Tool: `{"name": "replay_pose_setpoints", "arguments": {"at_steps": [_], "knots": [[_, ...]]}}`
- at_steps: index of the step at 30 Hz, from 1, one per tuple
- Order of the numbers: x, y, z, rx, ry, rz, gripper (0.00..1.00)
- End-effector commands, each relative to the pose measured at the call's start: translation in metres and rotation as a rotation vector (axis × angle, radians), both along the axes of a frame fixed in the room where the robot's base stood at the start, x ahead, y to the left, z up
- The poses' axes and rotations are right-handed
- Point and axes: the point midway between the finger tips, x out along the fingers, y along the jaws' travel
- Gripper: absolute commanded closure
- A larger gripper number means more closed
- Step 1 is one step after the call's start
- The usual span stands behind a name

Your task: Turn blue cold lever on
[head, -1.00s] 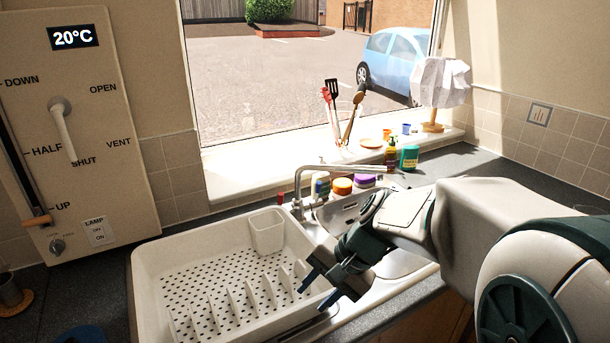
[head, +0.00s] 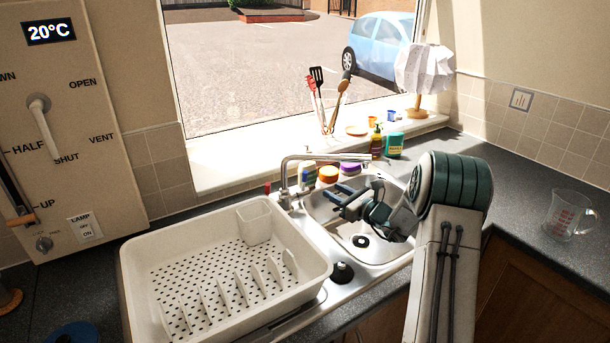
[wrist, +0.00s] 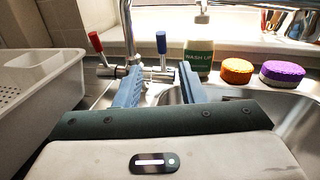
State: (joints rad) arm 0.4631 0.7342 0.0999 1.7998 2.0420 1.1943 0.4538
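The blue lever (wrist: 161,42) stands upright on the right side of the tap (wrist: 131,62) in the wrist view. The red lever (wrist: 95,42) is on the tap's left side and leans a little. In the head view the tap (head: 285,175) stands behind the sink, with the red lever (head: 267,187) at its left; I cannot make out the blue lever there. My gripper (head: 335,190) is over the basin, pointing left toward the tap. In the wrist view its two blue fingers (wrist: 160,78) are apart with nothing between them, and the blue lever shows beyond the gap.
The white dish rack (head: 315,262) fills the counter left of the basin. A wash-up bottle (wrist: 199,55), an orange sponge (wrist: 237,71) and a purple sponge (wrist: 282,74) stand behind the sink, close right of the tap. A measuring jug (head: 568,215) is on the right counter.

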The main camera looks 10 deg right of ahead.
Motion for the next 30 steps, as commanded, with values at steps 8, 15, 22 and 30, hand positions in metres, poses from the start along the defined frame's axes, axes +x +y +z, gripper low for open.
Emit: {"name": "replay_pose_setpoints", "arguments": {"at_steps": [8,15,22,30], "knots": [[0.032,0.02,0.002,0.009,0.0,-0.005,0.64],[0.075,0.049,0.002,0.007,0.0,-0.004,0.64],[0.104,0.067,0.001,0.006,0.0,-0.006,0.64],[0.115,0.074,0.0,0.006,0.0,-0.007,0.64]]}}
